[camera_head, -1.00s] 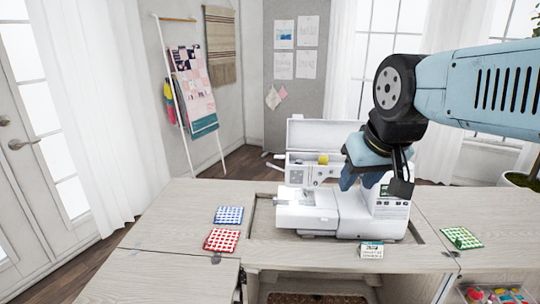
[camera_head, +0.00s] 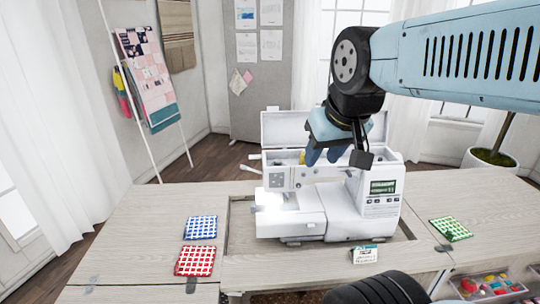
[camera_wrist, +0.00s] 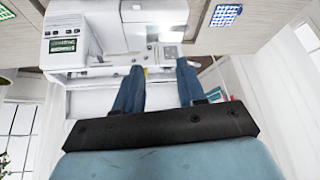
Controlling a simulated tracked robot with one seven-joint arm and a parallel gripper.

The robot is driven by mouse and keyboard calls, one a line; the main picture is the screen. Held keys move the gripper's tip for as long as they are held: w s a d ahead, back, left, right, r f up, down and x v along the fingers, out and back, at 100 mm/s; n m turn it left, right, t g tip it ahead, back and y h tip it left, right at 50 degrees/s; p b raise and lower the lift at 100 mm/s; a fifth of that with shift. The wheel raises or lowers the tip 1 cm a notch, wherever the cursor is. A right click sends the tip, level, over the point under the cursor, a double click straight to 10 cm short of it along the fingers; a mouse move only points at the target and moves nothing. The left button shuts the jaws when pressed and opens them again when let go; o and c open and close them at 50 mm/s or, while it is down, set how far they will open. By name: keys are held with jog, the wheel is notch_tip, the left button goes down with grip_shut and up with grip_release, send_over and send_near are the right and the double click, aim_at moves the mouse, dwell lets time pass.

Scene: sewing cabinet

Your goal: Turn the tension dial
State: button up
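The white sewing machine (camera_head: 340,215) stands in the cabinet's recess, with its lit screen (camera_head: 382,187) on the right pillar. I cannot pick out the tension dial for certain; small details at the head are blurred in the wrist view (camera_wrist: 166,53). My gripper (camera_head: 324,157) hangs over the machine's upper arm, right of the head, and hides part of it. In the wrist view my gripper (camera_wrist: 160,66) has its two blue fingers apart with nothing between them.
The machine's open lid (camera_head: 285,126) stands up behind my gripper. A blue checked cloth (camera_head: 201,228) and a red one (camera_head: 195,261) lie left of the recess, a green one (camera_head: 451,229) right. A small card (camera_head: 365,254) stands in front. The left tabletop (camera_head: 135,225) is mostly clear.

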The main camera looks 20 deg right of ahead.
jog(key=n+g, duration=0.6)
jog(key=n, duration=0.1)
send_over(277, 160)
notch_tip(277, 160, down, 3)
jog(key=shift+t, duration=0.3)
notch_tip(277, 160, down, 14)
jog(key=shift+s+d+r, duration=0.1)
grip_shut()
